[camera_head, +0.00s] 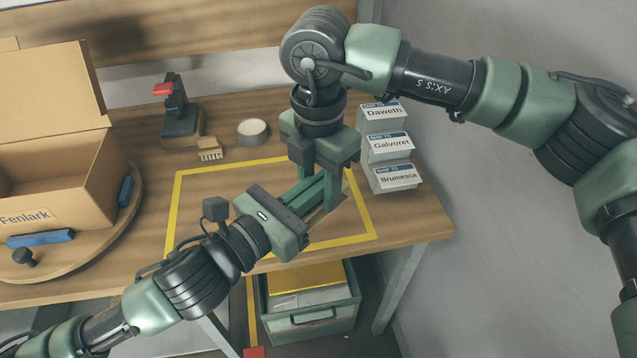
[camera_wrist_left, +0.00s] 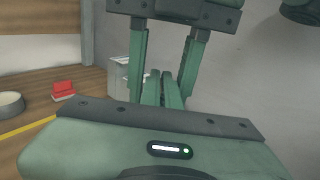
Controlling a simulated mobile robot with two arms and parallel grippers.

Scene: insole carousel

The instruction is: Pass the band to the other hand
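I cannot make out the band clearly in either view. My right gripper (camera_head: 322,190) points down over the table's marked area. Its two fingers are wide apart in the left wrist view (camera_wrist_left: 166,95), and I see nothing held between them. My left gripper (camera_head: 318,190) reaches in from the lower left, its fingers pointing at the right gripper's. In the left wrist view its fingers (camera_wrist_left: 164,92) are close together and sit between the right fingers. Whether they pinch something thin is hidden. A tan patch (camera_head: 330,207) shows beside the fingers; I cannot tell what it is.
A cardboard box (camera_head: 55,165) stands on a round turntable (camera_head: 118,212) with blue pieces (camera_head: 40,239). Label holders (camera_head: 386,147) stand right; a green bin (camera_head: 312,318) sits below.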

